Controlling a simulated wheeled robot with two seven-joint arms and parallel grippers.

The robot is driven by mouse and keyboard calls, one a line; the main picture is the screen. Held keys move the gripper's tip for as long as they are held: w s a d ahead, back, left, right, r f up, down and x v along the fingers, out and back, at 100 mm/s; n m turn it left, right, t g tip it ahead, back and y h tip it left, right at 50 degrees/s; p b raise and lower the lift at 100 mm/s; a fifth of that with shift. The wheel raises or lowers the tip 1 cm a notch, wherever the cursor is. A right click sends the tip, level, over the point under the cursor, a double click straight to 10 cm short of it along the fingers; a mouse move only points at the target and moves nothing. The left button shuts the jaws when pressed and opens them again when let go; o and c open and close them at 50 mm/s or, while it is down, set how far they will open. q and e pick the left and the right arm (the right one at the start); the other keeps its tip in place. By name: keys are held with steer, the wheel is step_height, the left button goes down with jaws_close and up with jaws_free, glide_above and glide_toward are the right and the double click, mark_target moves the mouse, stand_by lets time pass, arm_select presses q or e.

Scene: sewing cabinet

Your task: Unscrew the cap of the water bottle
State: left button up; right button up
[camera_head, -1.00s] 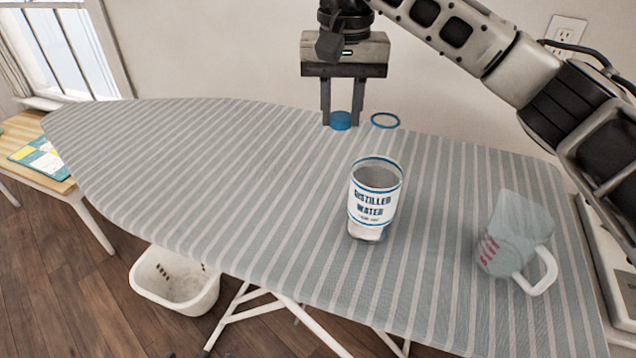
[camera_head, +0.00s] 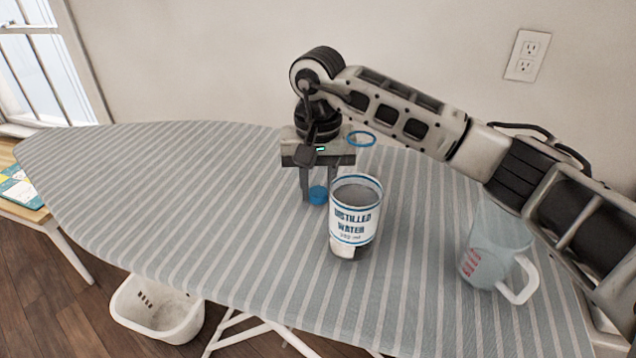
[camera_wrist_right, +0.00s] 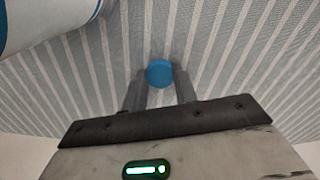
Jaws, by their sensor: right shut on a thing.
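The water bottle (camera_head: 355,222), labelled "Distilled Water", stands on the striped ironing board. Its top is open, with no cap on it. The blue cap (camera_head: 318,194) is between the fingers of my right gripper (camera_head: 319,193), which is shut on it, just left of the bottle. The right wrist view shows the cap (camera_wrist_right: 160,73) at the fingertips and part of the bottle (camera_wrist_right: 45,22) at the upper left. I cannot tell whether the cap touches the board. My left gripper is not in view.
The ironing board (camera_head: 200,200) is clear on its left. A blue ring (camera_head: 361,139) lies behind the bottle. A measuring cup (camera_head: 494,250) stands at the right, near my right arm. A white basket (camera_head: 150,318) is on the floor.

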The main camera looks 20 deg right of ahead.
steer(key=shift+f, duration=0.2)
steer(key=o, duration=1.1)
steer(key=shift+r, duration=0.15)
